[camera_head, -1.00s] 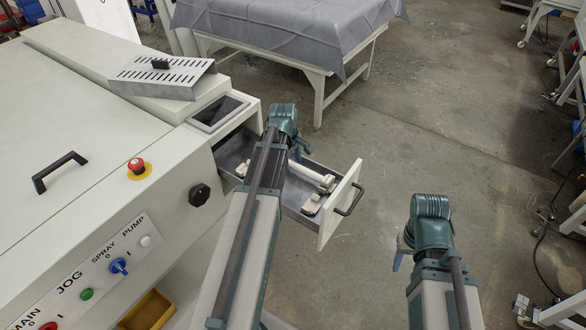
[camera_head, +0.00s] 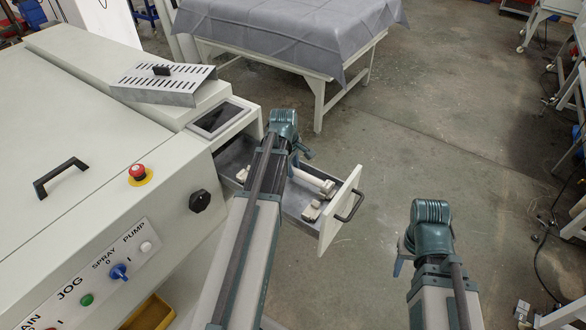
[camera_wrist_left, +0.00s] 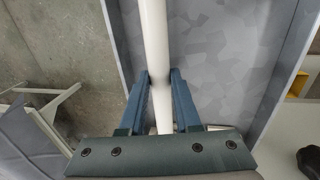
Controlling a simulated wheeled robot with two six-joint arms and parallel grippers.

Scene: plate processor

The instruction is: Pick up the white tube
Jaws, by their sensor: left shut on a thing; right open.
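The white tube (camera_wrist_left: 154,35) runs lengthwise between the two blue-green fingers of my left gripper (camera_wrist_left: 160,78) in the left wrist view. The gripper is shut on it, over the grey drawer floor. In the head view part of the tube (camera_head: 311,180) shows inside the open drawer (camera_head: 338,212), but my left arm hides much of it. My left gripper (camera_head: 301,152) is partly hidden there by its own wrist. I cannot tell whether the tube is clear of the drawer floor. My right gripper (camera_head: 399,262) is open and empty, right of the drawer above the floor.
The white machine (camera_head: 110,130) with knobs, buttons and a black handle fills the left. A slotted metal cover (camera_head: 163,83) lies on top of it. A grey cloth-covered table (camera_head: 290,35) stands behind. The floor to the right of the drawer is open.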

